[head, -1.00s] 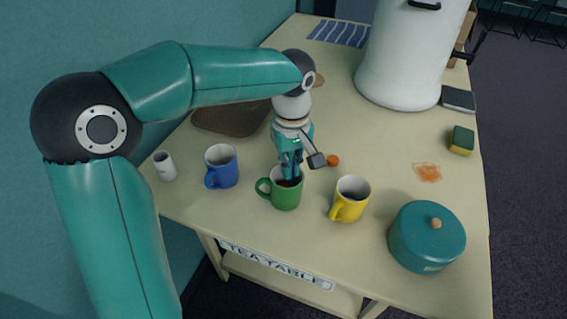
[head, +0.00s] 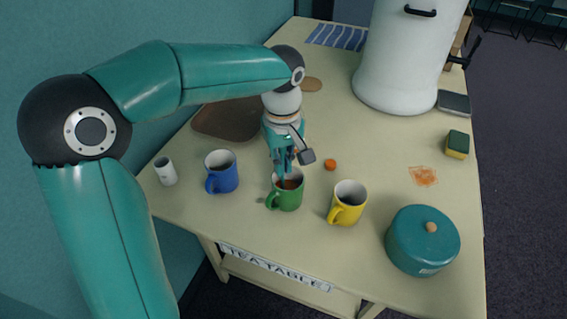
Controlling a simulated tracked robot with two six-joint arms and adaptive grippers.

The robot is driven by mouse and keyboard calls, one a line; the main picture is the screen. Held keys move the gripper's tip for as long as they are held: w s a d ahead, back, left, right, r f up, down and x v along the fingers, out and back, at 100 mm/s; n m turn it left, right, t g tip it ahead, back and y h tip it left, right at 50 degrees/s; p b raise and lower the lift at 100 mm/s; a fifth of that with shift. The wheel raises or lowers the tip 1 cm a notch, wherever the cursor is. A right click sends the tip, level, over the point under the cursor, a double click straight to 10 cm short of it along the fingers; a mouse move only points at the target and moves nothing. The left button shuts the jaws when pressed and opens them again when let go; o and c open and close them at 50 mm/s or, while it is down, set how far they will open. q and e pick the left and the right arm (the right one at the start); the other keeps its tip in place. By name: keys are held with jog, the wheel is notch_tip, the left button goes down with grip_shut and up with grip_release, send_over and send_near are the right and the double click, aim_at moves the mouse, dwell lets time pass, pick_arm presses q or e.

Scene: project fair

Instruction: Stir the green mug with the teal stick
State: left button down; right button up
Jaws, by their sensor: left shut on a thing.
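The green mug (head: 287,194) stands upright near the front edge of the table, its handle to the left. Dark brown liquid shows inside it. My left gripper (head: 284,162) points down just above the mug and is shut on the teal stick (head: 282,177). Little of the stick shows; its lower end goes inside the mug's rim, and its tip is hidden. My right gripper is not in view.
A blue mug (head: 221,172) stands left of the green mug and a yellow mug (head: 347,204) right of it. A teal lidded pot (head: 420,247), a white urn (head: 398,65), a sponge (head: 457,144), a white cup (head: 165,171) and a brown tray (head: 210,121) are also on the table.

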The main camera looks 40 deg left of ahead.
pick_arm(q)
jog(key=shift+r+p, duration=2.45)
jog(key=shift+r, duration=0.8)
notch_tip(320, 180, up, 5)
jog(key=p, duration=0.4)
